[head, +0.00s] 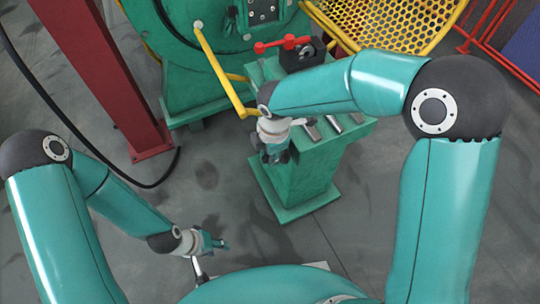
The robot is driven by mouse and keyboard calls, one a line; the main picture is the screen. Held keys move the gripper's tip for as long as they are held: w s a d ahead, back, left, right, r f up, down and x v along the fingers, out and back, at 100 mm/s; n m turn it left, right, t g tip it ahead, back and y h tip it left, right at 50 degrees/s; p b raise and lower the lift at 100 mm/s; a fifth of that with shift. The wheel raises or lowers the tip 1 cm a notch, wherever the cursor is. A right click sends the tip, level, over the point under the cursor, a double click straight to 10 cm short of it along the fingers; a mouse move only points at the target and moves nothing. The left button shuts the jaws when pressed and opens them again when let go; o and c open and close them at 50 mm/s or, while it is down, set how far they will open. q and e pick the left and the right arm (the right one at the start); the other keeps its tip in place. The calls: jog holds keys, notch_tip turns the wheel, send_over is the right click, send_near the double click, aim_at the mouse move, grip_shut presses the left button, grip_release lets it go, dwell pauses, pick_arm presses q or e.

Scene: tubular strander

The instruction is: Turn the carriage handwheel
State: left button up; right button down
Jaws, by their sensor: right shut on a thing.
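My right gripper (275,155) is at the left side of the green pedestal (310,170), pointing down, with dark fingers. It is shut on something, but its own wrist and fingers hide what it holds. I cannot make out the carriage handwheel clearly; it may be hidden behind this gripper and forearm. A red lever with ball ends (285,44) sits by a black block (303,55) on top of the green housing, apart from the gripper. My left gripper (219,243) is low in front of the pedestal, over the floor. Its fingers are too small to read.
A yellow bent bar (213,62) ends close to my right wrist. A yellow mesh guard (385,22) stands behind. A red column (105,75) and a black cable (62,117) are at left. The grey floor (205,195) between the column and pedestal is clear.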

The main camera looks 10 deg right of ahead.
jog(key=f+t+b, duration=0.1)
jog(key=b, duration=0.4)
jog(key=s+f+t+y+b, duration=0.1)
jog(key=t+b, duration=0.1)
jog(key=b, duration=0.3)
jog(key=f+t+b, duration=0.1)
jog(key=t+b, duration=0.1)
jog(key=b, duration=0.3)
jog(key=shift+s+d+y, duration=0.25)
jog(key=shift+s+y, duration=0.05)
jog(key=c, duration=1)
grip_release()
jog(key=shift+r, duration=0.2)
jog(key=v, duration=1.1)
jog(key=shift+s+d+r, duration=0.1)
jog(key=shift+s+r, duration=0.1)
jog(key=shift+s, duration=0.05)
